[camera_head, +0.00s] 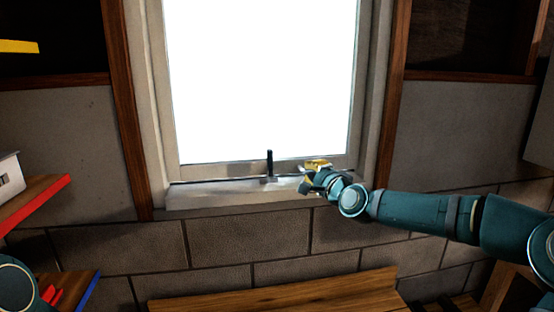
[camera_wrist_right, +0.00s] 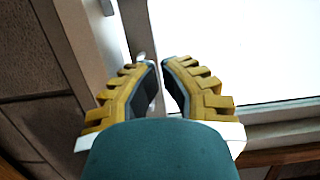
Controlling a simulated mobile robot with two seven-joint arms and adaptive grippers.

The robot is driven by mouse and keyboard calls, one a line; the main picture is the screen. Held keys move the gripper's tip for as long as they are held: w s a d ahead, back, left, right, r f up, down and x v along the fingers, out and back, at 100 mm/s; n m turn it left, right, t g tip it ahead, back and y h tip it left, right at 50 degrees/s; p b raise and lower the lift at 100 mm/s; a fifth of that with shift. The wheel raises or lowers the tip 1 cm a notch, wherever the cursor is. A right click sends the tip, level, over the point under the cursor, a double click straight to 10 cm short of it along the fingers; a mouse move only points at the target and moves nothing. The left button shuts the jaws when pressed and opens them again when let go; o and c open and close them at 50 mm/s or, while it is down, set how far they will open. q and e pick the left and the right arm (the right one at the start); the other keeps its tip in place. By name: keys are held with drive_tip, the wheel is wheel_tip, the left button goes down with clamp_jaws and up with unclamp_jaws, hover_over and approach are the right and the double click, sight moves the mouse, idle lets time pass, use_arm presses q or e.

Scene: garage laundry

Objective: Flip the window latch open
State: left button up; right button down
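The window latch (camera_head: 269,164) is a thin dark lever standing upright on a small metal base at the bottom middle of the window frame (camera_head: 220,170). My right gripper (camera_head: 306,179) is just right of the latch, over the sill, and apart from it. In the right wrist view its yellow, dark-padded fingers (camera_wrist_right: 161,62) have their tips close together with a narrow gap between them, holding nothing. A small pale piece by the left fingertip there is too unclear to name. My left gripper is out of view; only part of my left arm shows at lower left.
The pale window sill (camera_head: 220,195) runs below the window, with a block wall beneath. A wooden surface (camera_head: 280,292) lies at the bottom middle. A red-edged shelf (camera_head: 35,200) with a white object (camera_head: 10,177) stands at left. The space before the window's left half is clear.

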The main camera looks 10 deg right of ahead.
sight(270, 167)
use_arm(q)
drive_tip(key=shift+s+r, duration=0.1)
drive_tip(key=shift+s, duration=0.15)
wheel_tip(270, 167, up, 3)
drive_tip(key=p, duration=0.3)
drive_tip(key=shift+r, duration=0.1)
use_arm(e)
drive_tip(key=x, duration=0.9)
drive_tip(key=shift+w+r, duration=0.1)
drive_tip(key=shift+r, duration=0.05)
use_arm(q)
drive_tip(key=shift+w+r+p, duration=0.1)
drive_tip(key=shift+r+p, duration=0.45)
use_arm(e)
drive_tip(key=a, duration=0.3)
drive_tip(key=shift+w, duration=0.25)
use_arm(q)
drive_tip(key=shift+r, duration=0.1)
use_arm(e)
drive_tip(key=shift+a, duration=0.6)
drive_tip(key=shift+s, duration=0.15)
